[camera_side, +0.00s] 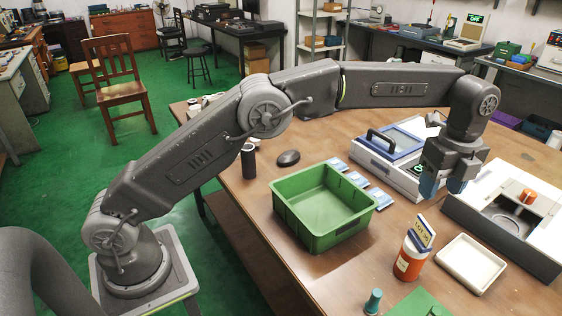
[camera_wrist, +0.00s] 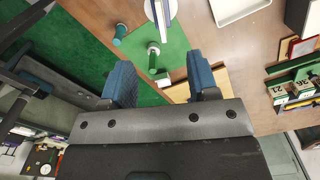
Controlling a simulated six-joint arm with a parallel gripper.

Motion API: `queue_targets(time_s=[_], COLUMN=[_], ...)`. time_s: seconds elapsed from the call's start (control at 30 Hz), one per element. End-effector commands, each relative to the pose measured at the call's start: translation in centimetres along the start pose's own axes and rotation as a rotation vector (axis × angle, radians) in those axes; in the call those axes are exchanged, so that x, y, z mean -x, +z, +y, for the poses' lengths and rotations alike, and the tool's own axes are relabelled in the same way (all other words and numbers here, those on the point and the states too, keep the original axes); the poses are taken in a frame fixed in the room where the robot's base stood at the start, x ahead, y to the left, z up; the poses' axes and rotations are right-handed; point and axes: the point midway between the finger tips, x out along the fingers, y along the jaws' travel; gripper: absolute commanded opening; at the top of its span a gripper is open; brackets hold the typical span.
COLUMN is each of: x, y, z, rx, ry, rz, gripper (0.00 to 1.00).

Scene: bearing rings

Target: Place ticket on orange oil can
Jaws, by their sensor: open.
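The orange oil can (camera_side: 409,264) stands upright at the front right of the table in the side view. A cream, blue-edged ticket (camera_side: 425,232) marked LOT stands tilted at the top of the can and appears to rest on it. In the wrist view, a pale round top crossed by a thin blue-and-white strip (camera_wrist: 163,18) looks like the can and ticket from above. My gripper (camera_side: 442,185) is above and behind the can, apart from it. Its blue fingers are spread and empty, as the wrist view (camera_wrist: 162,82) also shows.
A green bin (camera_side: 290,205) stands left of the can, and a white tray (camera_side: 470,264) to its right. A green mat (camera_wrist: 180,45) with small green pegs lies near the can. Boxy devices (camera_side: 512,215) stand behind. Upright tickets fill a rack (camera_wrist: 292,88).

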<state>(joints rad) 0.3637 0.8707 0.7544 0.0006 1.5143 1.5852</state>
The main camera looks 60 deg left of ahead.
Motion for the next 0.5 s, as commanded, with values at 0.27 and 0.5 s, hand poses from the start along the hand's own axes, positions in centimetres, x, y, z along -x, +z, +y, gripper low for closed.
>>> queue_targets(time_s=[0.27, 0.5], x=[7.1, 11.7], y=[3.9, 6.9], z=[5.4, 14.9], rx=[0.373, 0.845], ry=[-0.102, -0.222], rz=[0.010, 0.056], gripper=[0.55, 0.55])
